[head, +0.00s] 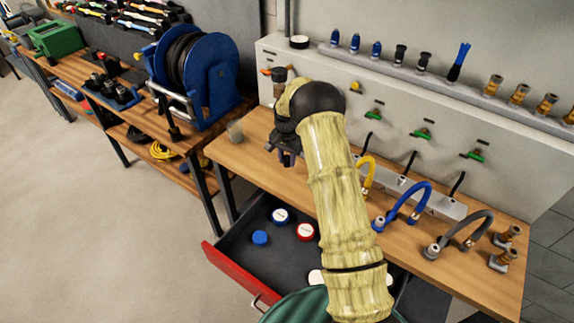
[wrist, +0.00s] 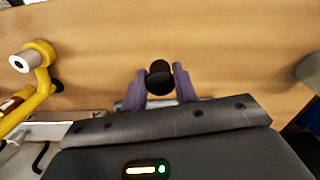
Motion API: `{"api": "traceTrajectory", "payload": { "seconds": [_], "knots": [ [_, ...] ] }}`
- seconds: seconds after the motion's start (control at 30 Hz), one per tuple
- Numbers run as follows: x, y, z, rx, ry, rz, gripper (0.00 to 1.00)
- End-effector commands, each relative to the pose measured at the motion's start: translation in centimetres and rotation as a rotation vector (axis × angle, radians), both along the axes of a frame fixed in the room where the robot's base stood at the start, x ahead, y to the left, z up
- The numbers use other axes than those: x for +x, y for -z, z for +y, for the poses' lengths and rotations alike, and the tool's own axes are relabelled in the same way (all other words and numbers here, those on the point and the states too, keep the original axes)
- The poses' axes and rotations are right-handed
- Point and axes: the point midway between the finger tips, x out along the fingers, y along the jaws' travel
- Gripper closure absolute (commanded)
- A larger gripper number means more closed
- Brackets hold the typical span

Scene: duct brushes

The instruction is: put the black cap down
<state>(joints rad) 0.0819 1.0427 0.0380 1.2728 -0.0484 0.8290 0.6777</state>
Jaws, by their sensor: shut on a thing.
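The black cap (wrist: 159,78) is between the two purple-grey fingers of my gripper (wrist: 162,84) in the wrist view, with the wooden bench top behind it. My gripper is shut on it. In the head view my gripper (head: 287,158) is over the left part of the workbench (head: 262,128), in front of the grey panel. The cap is hard to make out in the head view. I cannot tell whether the cap touches the bench top.
A yellow hose (head: 367,172), a blue hose (head: 408,200) and a grey hose (head: 466,232) stand to the right. A translucent cup (head: 234,131) is at the left edge. The open drawer (head: 236,266) below holds blue and red lids. Bench wood around my gripper is clear.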

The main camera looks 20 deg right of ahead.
Motion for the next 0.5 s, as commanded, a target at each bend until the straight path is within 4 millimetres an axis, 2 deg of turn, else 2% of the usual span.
{"api": "traceTrajectory", "payload": {
  "seconds": [0.07, 0.3, 0.5],
  "knots": [
    [0.0, 0.3, 0.0, 0.0, 0.0, 0.001, 0.93],
    [0.0, 3.3, 0.0, 0.0, 0.0, 0.001, 0.93],
    [0.0, 3.7, 0.0, 0.0, 0.0, 0.0, 0.93]
  ]
}}
